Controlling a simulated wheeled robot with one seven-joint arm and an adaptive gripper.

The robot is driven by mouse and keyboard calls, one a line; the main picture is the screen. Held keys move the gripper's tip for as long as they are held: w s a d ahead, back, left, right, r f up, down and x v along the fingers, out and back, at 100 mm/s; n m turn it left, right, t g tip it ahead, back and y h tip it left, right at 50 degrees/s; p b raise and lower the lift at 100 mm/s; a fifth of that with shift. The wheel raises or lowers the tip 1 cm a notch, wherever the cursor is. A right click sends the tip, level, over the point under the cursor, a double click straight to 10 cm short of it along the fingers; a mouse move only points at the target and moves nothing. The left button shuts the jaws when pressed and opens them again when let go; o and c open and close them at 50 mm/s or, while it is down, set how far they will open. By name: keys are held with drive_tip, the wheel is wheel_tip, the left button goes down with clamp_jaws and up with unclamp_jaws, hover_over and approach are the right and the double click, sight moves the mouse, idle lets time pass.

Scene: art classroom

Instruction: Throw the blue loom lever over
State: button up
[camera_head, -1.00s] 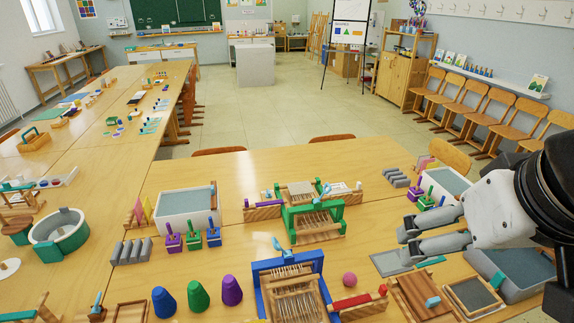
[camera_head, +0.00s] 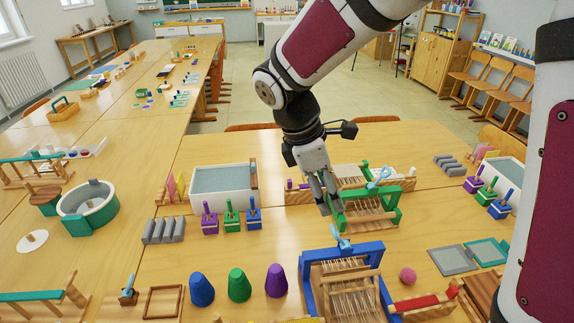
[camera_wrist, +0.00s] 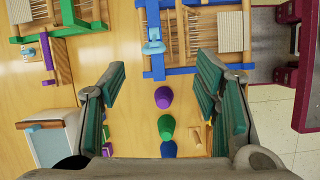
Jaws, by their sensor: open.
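In the wrist view the lever (camera_wrist: 153,42) shows on the edge of the blue bar (camera_wrist: 158,68), beyond the fingertips. My gripper (camera_head: 328,205) points down above the table, behind the blue lever and beside the green loom (camera_head: 387,200). In the wrist view my gripper (camera_wrist: 160,82) has its two green-padded fingers wide apart with nothing between them. The gap to the lever's height is hard to judge.
The green loom has its own light blue lever (camera_head: 380,177). Blue (camera_head: 202,290), green (camera_head: 239,285) and purple (camera_head: 276,281) cones stand left of the blue loom. A pink ball (camera_head: 407,275) lies at its right. A grey-topped white box (camera_head: 222,190) stands behind the cones.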

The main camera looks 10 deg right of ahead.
sight(333, 229)
drive_tip(key=shift+n, duration=0.6)
drive_tip(key=x, duration=0.5)
drive_tip(key=w+a+x, duration=0.1)
drive_tip(key=x, duration=0.3)
drive_tip(key=a+x, duration=0.1)
drive_tip(key=x, duration=0.4)
drive_tip(key=shift+w+d+f, duration=0.15)
drive_tip(key=shift+w+f, duration=0.05)
drive_tip(key=shift+f, duration=0.5)
clamp_jaws()
